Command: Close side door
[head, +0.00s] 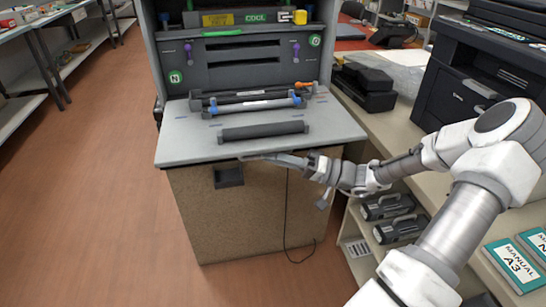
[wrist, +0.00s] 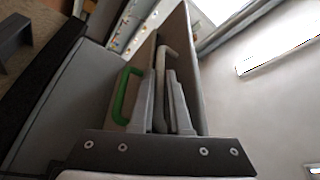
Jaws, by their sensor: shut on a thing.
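The big grey machine (head: 245,70) stands open at the front, with a pale grey panel (head: 180,140) lying flat before it. I cannot tell for sure which part is the side door. My gripper (head: 262,158) reaches in from the right, at the panel's front edge above a speckled brown cabinet. In the wrist view my gripper (wrist: 165,100) is shut on a pale grey curved handle (wrist: 166,46). A green handle (wrist: 120,94) stands just left of the fingers. The handle's lower part is hidden between them.
Dark cartridges (head: 265,130) lie on the flat panel. A black printer (head: 470,80) stands on the counter at right. Shelves below hold black units (head: 390,207). The brown floor (head: 90,180) at left is clear. A black cable (head: 288,215) hangs down the cabinet front.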

